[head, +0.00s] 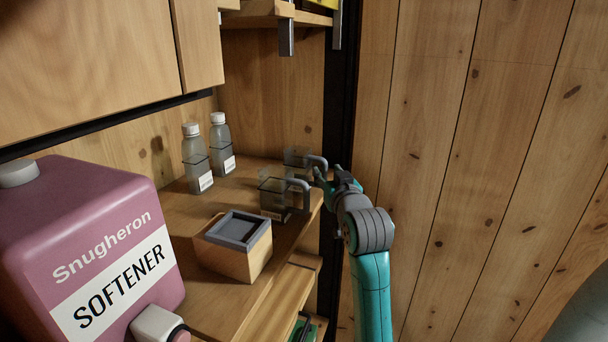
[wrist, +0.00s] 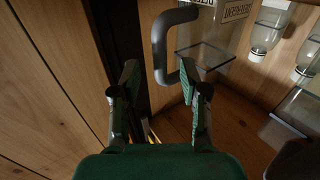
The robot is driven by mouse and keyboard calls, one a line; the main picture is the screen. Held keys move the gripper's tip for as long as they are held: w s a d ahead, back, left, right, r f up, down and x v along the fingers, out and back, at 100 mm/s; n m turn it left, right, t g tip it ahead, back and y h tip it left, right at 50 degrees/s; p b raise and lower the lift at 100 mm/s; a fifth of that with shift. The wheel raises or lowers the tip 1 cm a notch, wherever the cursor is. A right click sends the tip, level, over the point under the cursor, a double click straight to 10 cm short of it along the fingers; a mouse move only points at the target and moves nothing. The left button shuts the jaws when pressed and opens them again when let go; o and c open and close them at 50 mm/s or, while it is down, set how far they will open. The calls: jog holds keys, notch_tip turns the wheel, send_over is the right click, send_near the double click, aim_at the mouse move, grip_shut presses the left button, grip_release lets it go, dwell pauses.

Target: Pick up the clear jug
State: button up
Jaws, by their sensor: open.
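Two clear jugs with grey handles stand on the wooden shelf. The far clear jug (head: 293,158) is at the back right of the shelf, and the near clear jug (head: 272,197) is just in front of it. My gripper (head: 328,180) is open at the shelf's right edge, beside the far jug's handle. In the wrist view my gripper's (wrist: 158,80) two fingers are spread apart, with a grey handle (wrist: 160,45) beyond and between their tips. That jug's clear body (wrist: 205,50) and label show upside down at the top. I cannot tell whether a finger touches the handle.
A wooden box with a grey top (head: 235,240) stands at the front of the shelf. Two clear bottles with white caps (head: 220,148) stand at the back. A large pink softener container (head: 85,245) fills the left. A dark post (head: 338,110) and plank wall (head: 450,150) are to the right.

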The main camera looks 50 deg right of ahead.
jog(key=shift+x, duration=1.35)
grip_shut()
jog(key=shift+r, duration=0.15)
